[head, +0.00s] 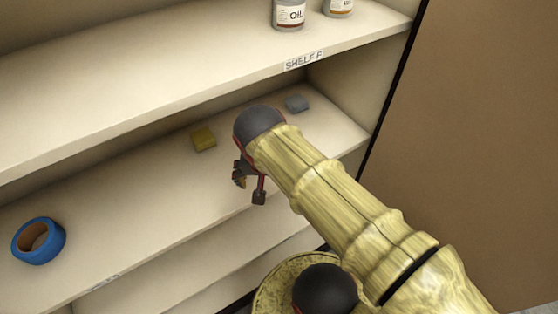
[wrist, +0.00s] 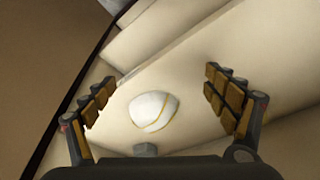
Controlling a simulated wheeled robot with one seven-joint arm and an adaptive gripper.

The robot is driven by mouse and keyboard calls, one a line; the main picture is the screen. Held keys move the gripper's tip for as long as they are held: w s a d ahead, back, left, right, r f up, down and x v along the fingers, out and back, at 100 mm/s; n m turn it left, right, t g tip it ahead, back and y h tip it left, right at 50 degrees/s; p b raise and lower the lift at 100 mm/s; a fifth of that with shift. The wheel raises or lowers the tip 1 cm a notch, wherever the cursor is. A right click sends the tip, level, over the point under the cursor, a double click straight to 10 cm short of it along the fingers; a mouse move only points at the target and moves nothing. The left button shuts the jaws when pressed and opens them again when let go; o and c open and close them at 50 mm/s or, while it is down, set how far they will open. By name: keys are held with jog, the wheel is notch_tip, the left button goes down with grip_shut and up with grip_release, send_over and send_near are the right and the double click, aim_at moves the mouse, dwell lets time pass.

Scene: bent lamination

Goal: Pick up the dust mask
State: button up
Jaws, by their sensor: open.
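The dust mask (wrist: 155,111) is a white dome with a thin yellowish strap across it. It lies on the shelf board (wrist: 185,75) in the wrist view, between the two fingers and apart from both. In the head view the mask does not show; my arm and gripper cover that part of the shelf. My gripper (wrist: 162,92) is open and empty, its fingers spread wide on either side of the mask. In the head view my gripper (head: 249,189) hangs over the lower shelf, pointing down.
A grey block (head: 297,103) lies at the shelf's back right; a grey block (wrist: 145,149) shows close to the mask. A yellow block (head: 203,138) and a blue tape roll (head: 39,241) lie to the left. The upper shelf (head: 190,85) overhangs, bearing cans (head: 289,14).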

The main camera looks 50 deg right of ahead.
jog(key=shift+o, duration=1.2)
jog(key=shift+w+d+f+m+b, duration=0.1)
jog(key=shift+d+f+m+b, duration=0.15)
jog(key=shift+f, duration=0.35)
jog(key=shift+d+f+m+b, duration=0.15)
jog(key=shift+d+f, duration=0.2)
jog(key=shift+f, duration=0.2)
jog(key=shift+w+d+f, duration=0.1)
jog(key=shift+w+d, duration=0.05)
jog(key=shift+d, duration=0.15)
jog(key=w+d, duration=0.1)
jog(key=d, duration=0.1)
jog(key=w+d+b, duration=0.1)
jog(key=w+d, duration=0.2)
jog(key=d, duration=0.1)
jog(key=shift+w+d+b, duration=0.2)
jog(key=shift+w+b, duration=0.05)
jog(key=shift+b, duration=0.1)
jog(key=shift+w+d+f+b, duration=0.3)
jog(key=shift+w+d+b, duration=0.2)
jog(key=shift+d, duration=0.3)
jog(key=shift+w+d+f+b, duration=0.3)
jog(key=shift+w+d+b, duration=0.1)
jog(key=shift+w+d, duration=0.3)
jog(key=shift+s, duration=0.1)
jog(key=shift+c, duration=0.6)
jog(key=c, duration=1)
jog(key=shift+o, duration=0.2)
jog(key=shift+r, duration=0.1)
